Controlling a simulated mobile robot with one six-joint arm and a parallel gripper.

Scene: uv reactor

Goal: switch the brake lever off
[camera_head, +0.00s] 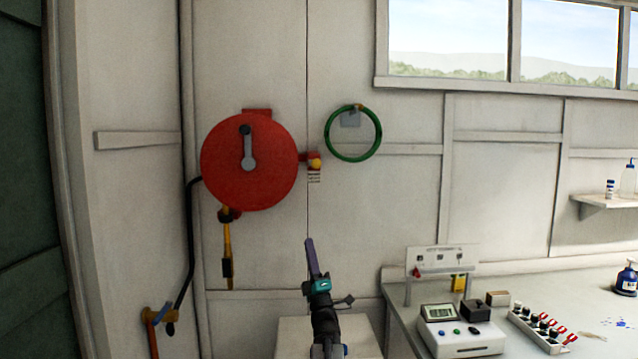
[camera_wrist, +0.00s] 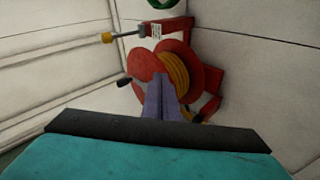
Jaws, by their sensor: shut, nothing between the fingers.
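The brake lever shows in the head view as a yellow knob (camera_head: 315,163) at a red bracket on the wall, right of the red reel (camera_head: 222,165). A small label (camera_head: 314,177) is below it. In the wrist view the lever (camera_wrist: 125,35) has a grey shaft and a yellow end pointing left, above the red drum (camera_wrist: 148,62). My gripper (camera_head: 309,241) is below and slightly left of the lever in the head view, pointing up. In the wrist view its purple fingers (camera_wrist: 160,82) are together and empty, overlapping the drum. The fingers appear apart from the lever.
A grey crank (camera_head: 248,152) is on the reel's face. A green hoop (camera_head: 327,137) hangs to the right. A yellow nozzle (camera_head: 228,250) hangs below the reel. A bench (camera_head: 400,322) with instruments stands at the lower right. The wall between gripper and lever looks clear.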

